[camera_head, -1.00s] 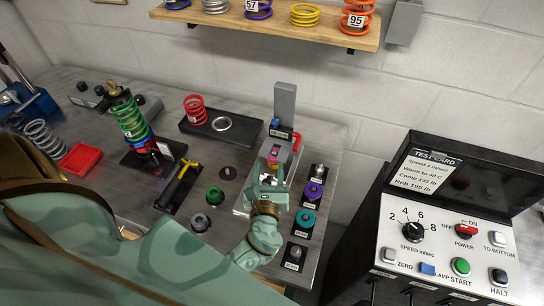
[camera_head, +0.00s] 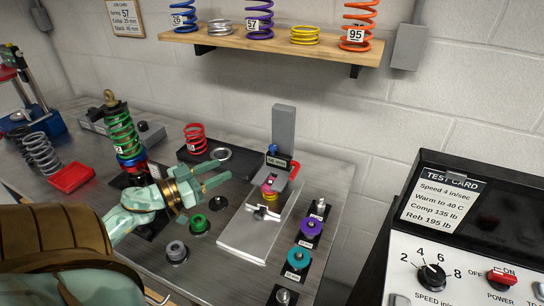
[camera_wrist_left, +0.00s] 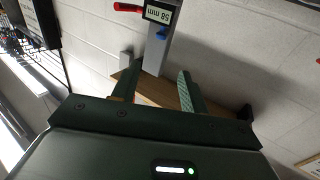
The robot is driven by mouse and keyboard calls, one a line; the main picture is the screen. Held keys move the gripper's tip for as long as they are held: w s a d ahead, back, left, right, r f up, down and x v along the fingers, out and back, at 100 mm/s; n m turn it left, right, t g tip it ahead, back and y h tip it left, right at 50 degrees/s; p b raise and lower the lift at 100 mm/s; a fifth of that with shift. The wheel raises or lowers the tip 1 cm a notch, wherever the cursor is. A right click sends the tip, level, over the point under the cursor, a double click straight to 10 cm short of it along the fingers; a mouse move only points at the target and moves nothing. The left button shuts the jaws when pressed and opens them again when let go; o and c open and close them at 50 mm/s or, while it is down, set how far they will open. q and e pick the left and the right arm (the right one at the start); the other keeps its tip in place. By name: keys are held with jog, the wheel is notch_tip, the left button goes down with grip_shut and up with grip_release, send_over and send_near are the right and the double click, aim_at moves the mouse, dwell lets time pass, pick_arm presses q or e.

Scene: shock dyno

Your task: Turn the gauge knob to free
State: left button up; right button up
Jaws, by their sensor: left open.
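The height gauge has a grey column (camera_head: 283,128) standing on a pale metal base (camera_head: 243,232). Its display (camera_head: 279,161) reads 58 mm in the left wrist view (camera_wrist_left: 160,15). A small blue knob (camera_head: 272,149) sits on the column and also shows in the wrist view (camera_wrist_left: 161,33). A red lever-like part (camera_head: 295,170) sticks out beside the display. I cannot read any mark for free. A pink and yellow stack (camera_head: 268,188) stands on the base under the gauge. My left gripper (camera_head: 226,171) is open and empty, left of the column and apart from it. My right gripper is out of view.
Collars in purple (camera_head: 311,228) and teal (camera_head: 299,258) line the right bench edge. Green (camera_head: 199,224) and grey (camera_head: 176,252) parts sit below my gripper. A green-spring shock (camera_head: 122,135) stands at left. A shelf (camera_head: 270,42) of springs hangs behind; a control box (camera_head: 470,250) is at right.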

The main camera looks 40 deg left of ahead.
aim_at(273, 150)
pick_arm(q)
jog(key=b+x, duration=0.2)
jog(key=x, duration=1.3)
jog(key=shift+w, duration=0.4)
grip_shut()
